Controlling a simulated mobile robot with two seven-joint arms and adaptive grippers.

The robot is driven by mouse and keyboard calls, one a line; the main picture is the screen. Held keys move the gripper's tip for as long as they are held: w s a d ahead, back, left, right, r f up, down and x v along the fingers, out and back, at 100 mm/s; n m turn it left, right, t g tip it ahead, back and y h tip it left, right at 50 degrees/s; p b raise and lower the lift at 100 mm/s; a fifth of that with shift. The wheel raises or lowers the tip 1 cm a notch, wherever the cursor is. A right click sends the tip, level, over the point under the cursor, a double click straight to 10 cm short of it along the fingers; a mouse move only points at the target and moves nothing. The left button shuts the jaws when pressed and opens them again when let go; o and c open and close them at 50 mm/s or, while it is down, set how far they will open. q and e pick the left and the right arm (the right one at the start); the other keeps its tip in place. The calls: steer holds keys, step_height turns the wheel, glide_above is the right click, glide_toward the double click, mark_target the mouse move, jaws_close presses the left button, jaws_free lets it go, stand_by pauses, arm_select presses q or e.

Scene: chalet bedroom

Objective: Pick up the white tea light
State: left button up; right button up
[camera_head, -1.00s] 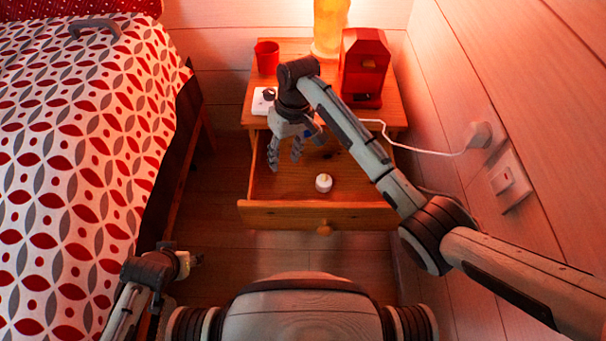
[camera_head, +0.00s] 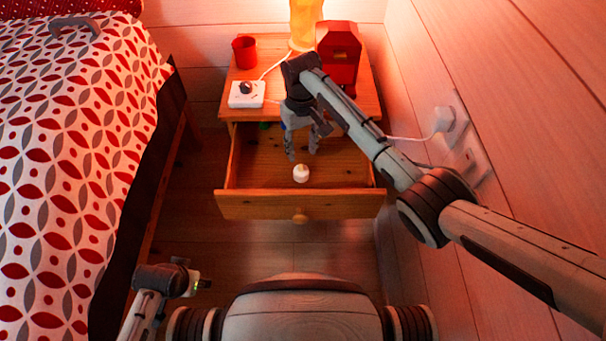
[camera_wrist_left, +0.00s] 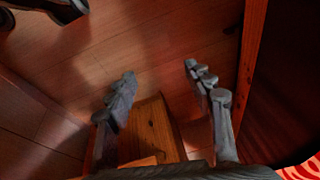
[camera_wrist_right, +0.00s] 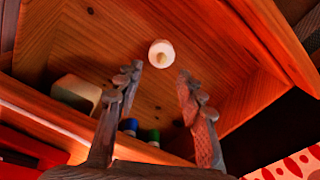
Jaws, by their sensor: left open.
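The white tea light (camera_head: 301,173) stands in the open drawer (camera_head: 262,207) of the wooden nightstand, near the drawer's front. It also shows in the right wrist view (camera_wrist_right: 161,53), just beyond the fingertips. My right gripper (camera_head: 302,154) is open and empty over the drawer, behind the tea light in the head view; in the right wrist view its fingers (camera_wrist_right: 158,75) are spread apart. My left gripper (camera_head: 201,284) is low at the left, away from the drawer. In the left wrist view its fingers (camera_wrist_left: 160,78) are open with nothing between them.
On the nightstand top stand a red cup (camera_head: 244,52), a white box with a dark knob (camera_head: 246,94), a red machine (camera_head: 338,56) and a lit lamp (camera_head: 305,22). Blue (camera_wrist_right: 129,126) and green (camera_wrist_right: 154,138) items lie deeper in the drawer. The bed (camera_head: 70,150) is left, the wall right.

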mark_target(301, 164)
step_height(301, 164, down, 5)
steer(key=shift+a+r+b, duration=0.1)
steer(key=shift+a+b, duration=0.05)
steer(key=shift+b, duration=0.2)
arm_select(q)
steer(key=shift+w+r, duration=0.2)
steer(key=shift+r, duration=0.75)
arm_select(e)
steer(key=shift+f, duration=0.35)
